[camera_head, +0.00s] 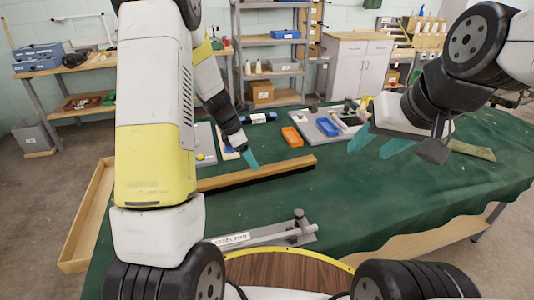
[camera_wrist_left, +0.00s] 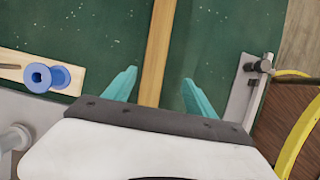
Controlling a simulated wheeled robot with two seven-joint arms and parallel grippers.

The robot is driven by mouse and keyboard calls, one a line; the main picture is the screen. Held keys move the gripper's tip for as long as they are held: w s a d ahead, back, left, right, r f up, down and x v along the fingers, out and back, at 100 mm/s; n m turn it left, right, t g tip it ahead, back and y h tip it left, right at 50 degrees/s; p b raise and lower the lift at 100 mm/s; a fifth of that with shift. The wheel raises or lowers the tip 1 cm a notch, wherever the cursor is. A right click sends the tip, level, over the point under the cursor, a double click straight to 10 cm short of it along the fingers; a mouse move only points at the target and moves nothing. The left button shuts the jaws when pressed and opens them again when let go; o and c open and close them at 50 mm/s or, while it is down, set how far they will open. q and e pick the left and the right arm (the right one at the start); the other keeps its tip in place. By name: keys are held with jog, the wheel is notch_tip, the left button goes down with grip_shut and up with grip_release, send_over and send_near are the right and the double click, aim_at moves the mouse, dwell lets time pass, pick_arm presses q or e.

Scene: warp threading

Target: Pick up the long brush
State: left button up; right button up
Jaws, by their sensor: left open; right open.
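The long brush (camera_head: 262,174) is a long wooden bar with a dark underside, lying across the green-covered table; its left part is hidden behind my left arm. In the left wrist view the wooden bar (camera_wrist_left: 157,40) runs lengthwise between the two teal fingers. My left gripper (camera_head: 249,158) is open, its fingertips close to the brush's far side in the head view. It also shows in the left wrist view (camera_wrist_left: 160,76). I cannot tell whether it touches the bar. My right gripper (camera_head: 378,143) is open and empty, above the table to the right of the brush.
A metal bar fixture with a label (camera_head: 262,236) lies at the near edge. Orange (camera_head: 292,136) and blue (camera_head: 327,127) trays stand behind the brush. A blue spool (camera_wrist_left: 45,76) shows in the left wrist view. The green table (camera_head: 400,200) is clear at right.

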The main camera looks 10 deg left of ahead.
aim_at(258, 176)
pick_arm(q)
jog(key=shift+w+f+n, duration=0.3)
jog(key=shift+w+f, duration=0.4)
jog(key=shift+f, duration=0.2)
jog(key=x, duration=0.7)
jog(key=shift+s+a+f, duration=0.1)
jog(key=shift+a, duration=0.1)
grip_shut()
